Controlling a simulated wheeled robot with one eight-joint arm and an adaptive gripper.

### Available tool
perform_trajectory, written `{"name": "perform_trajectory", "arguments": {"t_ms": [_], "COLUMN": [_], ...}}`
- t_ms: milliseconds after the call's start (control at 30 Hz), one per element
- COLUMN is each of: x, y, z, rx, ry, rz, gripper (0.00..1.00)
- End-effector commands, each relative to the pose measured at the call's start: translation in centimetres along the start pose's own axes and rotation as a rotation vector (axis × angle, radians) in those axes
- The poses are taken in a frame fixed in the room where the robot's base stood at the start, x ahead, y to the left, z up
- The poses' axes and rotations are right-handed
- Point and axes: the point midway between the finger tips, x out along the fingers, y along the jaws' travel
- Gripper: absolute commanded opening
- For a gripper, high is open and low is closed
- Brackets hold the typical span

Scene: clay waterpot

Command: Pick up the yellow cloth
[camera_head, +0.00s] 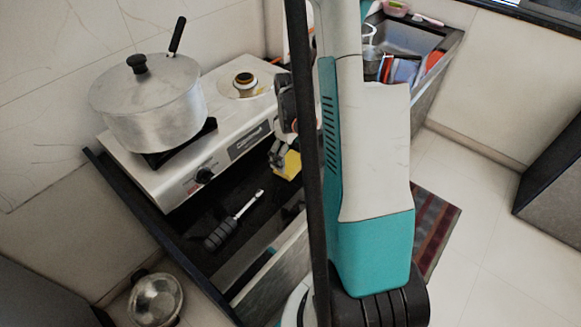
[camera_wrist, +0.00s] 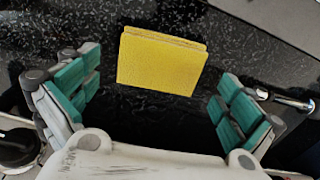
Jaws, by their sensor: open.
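The yellow cloth (camera_wrist: 161,62) lies folded and flat on the black speckled counter (camera_wrist: 110,20) in the wrist view. It is ahead of my open gripper (camera_wrist: 155,98), centred between its two teal-padded fingers and touching neither. In the head view the cloth (camera_head: 290,165) shows as a small yellow patch in front of the stove, partly hidden by my gripper (camera_head: 279,153) and arm. The gripper holds nothing.
A steel stove (camera_head: 190,178) with a lidded pot (camera_head: 150,112) stands left of the cloth. A black-handled utensil (camera_head: 233,221) lies on the counter nearby. A sink (camera_head: 405,45) with dishes is at the back right. A metal pan (camera_head: 156,300) sits lower left.

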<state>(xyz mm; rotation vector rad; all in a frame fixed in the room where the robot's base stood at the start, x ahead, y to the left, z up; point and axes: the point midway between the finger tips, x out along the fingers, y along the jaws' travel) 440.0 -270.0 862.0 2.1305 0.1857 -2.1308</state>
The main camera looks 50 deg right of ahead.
Motion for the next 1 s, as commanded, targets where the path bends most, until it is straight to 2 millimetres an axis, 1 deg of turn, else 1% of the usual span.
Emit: {"name": "perform_trajectory", "arguments": {"t_ms": [33,133,233,400,433,467,500,567,600,1000], "x": [1.2,2.5,2.9,2.8,2.8,2.8,2.8,2.8,2.8,2.6], "y": [-0.1,0.0,0.0,-0.1,-0.1,-0.1,-0.1,-0.1,-0.1,0.0], "z": [0.1,0.0,0.1,0.1,0.1,0.1,0.1,0.1,0.1,0.1], "rx": [0.000,0.000,0.000,0.000,0.000,0.000,0.000,0.000,0.000,0.000], "ry": [0.000,0.000,0.000,0.000,0.000,0.000,0.000,0.000,0.000,0.000], "rz": [0.000,0.000,0.000,0.000,0.000,0.000,0.000,0.000,0.000,0.000], "gripper": [1.00,1.00,1.00,1.00,0.95,0.89,0.80,0.66,0.63,0.63]}}
